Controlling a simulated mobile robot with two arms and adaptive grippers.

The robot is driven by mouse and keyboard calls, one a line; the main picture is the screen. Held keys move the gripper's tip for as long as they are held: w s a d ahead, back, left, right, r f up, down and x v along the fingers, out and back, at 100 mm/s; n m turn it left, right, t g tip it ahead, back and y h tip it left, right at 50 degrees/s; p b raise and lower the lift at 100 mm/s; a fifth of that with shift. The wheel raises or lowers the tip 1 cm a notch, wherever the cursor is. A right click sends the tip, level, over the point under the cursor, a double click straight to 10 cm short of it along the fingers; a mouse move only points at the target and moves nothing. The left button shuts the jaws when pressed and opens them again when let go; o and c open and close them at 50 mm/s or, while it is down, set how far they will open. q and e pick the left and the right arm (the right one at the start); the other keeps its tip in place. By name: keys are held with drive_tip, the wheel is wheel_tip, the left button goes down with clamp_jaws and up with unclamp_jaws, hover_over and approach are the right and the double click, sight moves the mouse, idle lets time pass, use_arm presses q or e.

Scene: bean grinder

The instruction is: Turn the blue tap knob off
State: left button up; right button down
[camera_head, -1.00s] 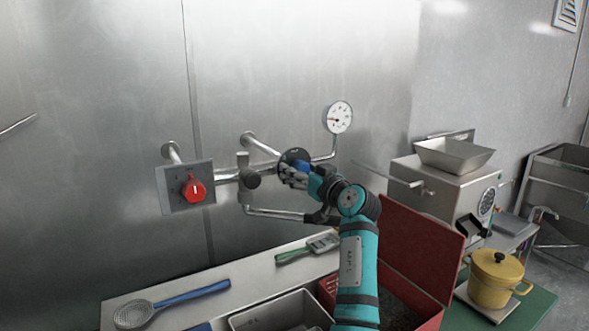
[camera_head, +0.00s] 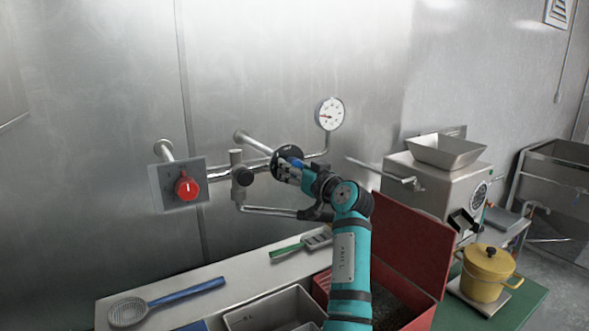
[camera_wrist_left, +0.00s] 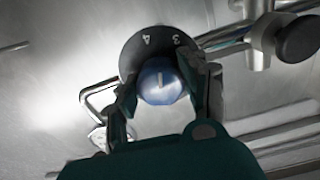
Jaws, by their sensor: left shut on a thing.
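The blue tap knob (camera_wrist_left: 161,82) sits on a dark round dial with numbers (camera_wrist_left: 150,45) in the left wrist view. A pale mark on the knob points nearly straight up in that view, between the 4 and the 3. My left gripper (camera_wrist_left: 165,95) is shut on the knob, one finger on each side. In the head view, my left gripper (camera_head: 287,170) reaches the dial (camera_head: 277,158) on the wall pipes and hides most of the blue knob (camera_head: 296,162). My right gripper is not in view.
A red knob (camera_head: 187,187) on a square plate is left of the pipes, and a gauge (camera_head: 330,114) is above right. Below are a strainer (camera_head: 130,311), a grey bin (camera_head: 275,315) and a red box (camera_head: 412,245). A yellow pot (camera_head: 487,275) stands right.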

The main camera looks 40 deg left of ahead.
use_arm(q)
drive_tip(key=shift+r+m, duration=0.1)
drive_tip(key=shift+m, duration=0.9)
drive_tip(key=m+p, duration=0.1)
drive_tip(key=m, duration=0.1)
drive_tip(key=shift+r+m, duration=0.1)
drive_tip(key=shift+m, duration=0.2)
drive_tip(key=m+p, duration=0.1)
drive_tip(key=m, duration=0.1)
drive_tip(key=shift+m, duration=0.4)
drive_tip(key=m+p, duration=0.1)
drive_tip(key=m, duration=0.1)
drive_tip(key=shift+r+m+p, duration=0.1)
drive_tip(key=shift+m+p, duration=0.2)
drive_tip(key=shift+p, duration=0.1)
drive_tip(key=m+p, duration=0.4)
drive_tip(key=m, duration=0.1)
drive_tip(key=shift+r+m, duration=0.15)
drive_tip(key=shift+m, duration=0.15)
drive_tip(key=m+p, duration=0.5)
drive_tip(key=shift+m+p, duration=0.45)
drive_tip(key=shift+m, duration=1.55)
drive_tip(key=m, duration=0.4)
drive_tip(key=shift+f+p, duration=0.2)
drive_tip(key=shift+p, duration=0.1)
drive_tip(key=shift+m, duration=1.6)
drive_tip(key=shift+f, duration=0.1)
